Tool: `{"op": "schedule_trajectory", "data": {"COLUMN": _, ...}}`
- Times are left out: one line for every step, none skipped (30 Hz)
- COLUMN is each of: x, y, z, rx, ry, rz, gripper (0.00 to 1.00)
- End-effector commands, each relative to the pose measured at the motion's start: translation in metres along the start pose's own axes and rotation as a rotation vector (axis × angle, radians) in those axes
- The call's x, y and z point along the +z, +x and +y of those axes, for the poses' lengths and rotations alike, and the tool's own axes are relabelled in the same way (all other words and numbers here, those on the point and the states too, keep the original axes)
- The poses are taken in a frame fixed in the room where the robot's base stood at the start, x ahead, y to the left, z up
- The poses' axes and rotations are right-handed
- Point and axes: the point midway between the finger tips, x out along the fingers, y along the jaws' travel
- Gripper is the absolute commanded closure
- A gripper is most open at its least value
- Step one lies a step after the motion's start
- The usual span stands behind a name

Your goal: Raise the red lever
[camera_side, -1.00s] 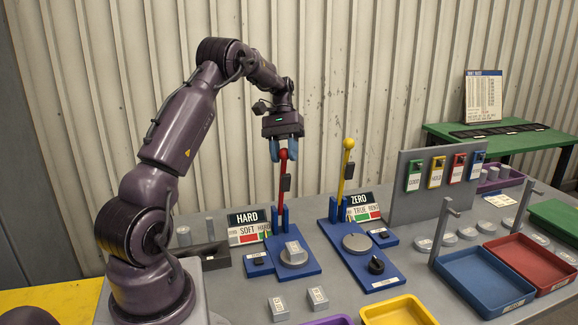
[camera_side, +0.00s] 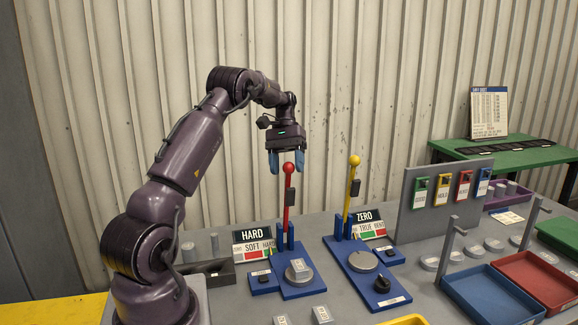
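The red lever (camera_side: 287,205) stands almost upright on a blue base plate (camera_side: 303,287), with a red ball on top and a dark block on its shaft. My gripper (camera_side: 287,166) points down at the lever's top. Its two blue fingers are apart, one on each side of the red ball in the picture. A gap shows between the ball and the fingers, so I see no grip on it. From this single view I cannot tell how the ball and fingers line up in depth.
A yellow lever (camera_side: 351,192) stands on another blue base to the right. The HARD sign (camera_side: 252,235) and ZERO sign (camera_side: 364,216) stand behind the bases. A grey panel (camera_side: 412,205) with coloured tags, a blue tray (camera_side: 492,292) and a red tray (camera_side: 540,279) are further right.

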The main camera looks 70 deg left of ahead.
Motion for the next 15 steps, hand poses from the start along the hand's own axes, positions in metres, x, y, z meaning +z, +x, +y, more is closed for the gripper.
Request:
{"op": "schedule_trajectory", "data": {"x": 0.0, "y": 0.0, "z": 0.001, "rx": 0.0, "ry": 0.002, "rz": -0.002, "gripper": 0.42}}
{"op": "schedule_trajectory", "data": {"x": 0.001, "y": 0.0, "z": 0.001, "rx": 0.001, "ry": 0.002, "rz": -0.003, "gripper": 0.42}}
{"op": "schedule_trajectory", "data": {"x": 0.001, "y": 0.001, "z": 0.002, "rx": 0.001, "ry": 0.002, "rz": -0.004, "gripper": 0.42}}
{"op": "schedule_trajectory", "data": {"x": 0.001, "y": 0.001, "z": 0.002, "rx": 0.001, "ry": 0.003, "rz": -0.004, "gripper": 0.42}}
{"op": "schedule_trajectory", "data": {"x": 0.001, "y": 0.001, "z": 0.002, "rx": 0.001, "ry": 0.003, "rz": -0.005, "gripper": 0.42}}
{"op": "schedule_trajectory", "data": {"x": 0.001, "y": 0.001, "z": 0.002, "rx": 0.001, "ry": 0.003, "rz": -0.005, "gripper": 0.42}}
{"op": "schedule_trajectory", "data": {"x": 0.001, "y": 0.0, "z": 0.003, "rx": 0.001, "ry": 0.003, "rz": -0.005, "gripper": 0.42}}
{"op": "schedule_trajectory", "data": {"x": 0.002, "y": -0.001, "z": 0.003, "rx": 0.001, "ry": 0.004, "rz": -0.005, "gripper": 0.42}}
{"op": "schedule_trajectory", "data": {"x": 0.003, "y": -0.003, "z": 0.003, "rx": 0.001, "ry": 0.004, "rz": -0.005, "gripper": 0.42}}
{"op": "schedule_trajectory", "data": {"x": 0.004, "y": -0.006, "z": 0.004, "rx": 0.001, "ry": 0.004, "rz": -0.005, "gripper": 0.42}}
{"op": "schedule_trajectory", "data": {"x": 0.006, "y": -0.009, "z": 0.005, "rx": 0.001, "ry": 0.004, "rz": -0.003, "gripper": 0.42}}
{"op": "schedule_trajectory", "data": {"x": 0.009, "y": -0.014, "z": 0.006, "rx": 0.001, "ry": 0.004, "rz": -0.001, "gripper": 0.42}}
{"op": "schedule_trajectory", "data": {"x": 0.011, "y": -0.018, "z": 0.006, "rx": 0.001, "ry": 0.004, "rz": 0.0, "gripper": 0.42}}
{"op": "schedule_trajectory", "data": {"x": 0.014, "y": -0.023, "z": 0.007, "rx": 0.001, "ry": 0.004, "rz": 0.001, "gripper": 0.42}}
{"op": "schedule_trajectory", "data": {"x": 0.02, "y": -0.029, "z": 0.009, "rx": 0.001, "ry": 0.003, "rz": 0.001, "gripper": 0.42}}
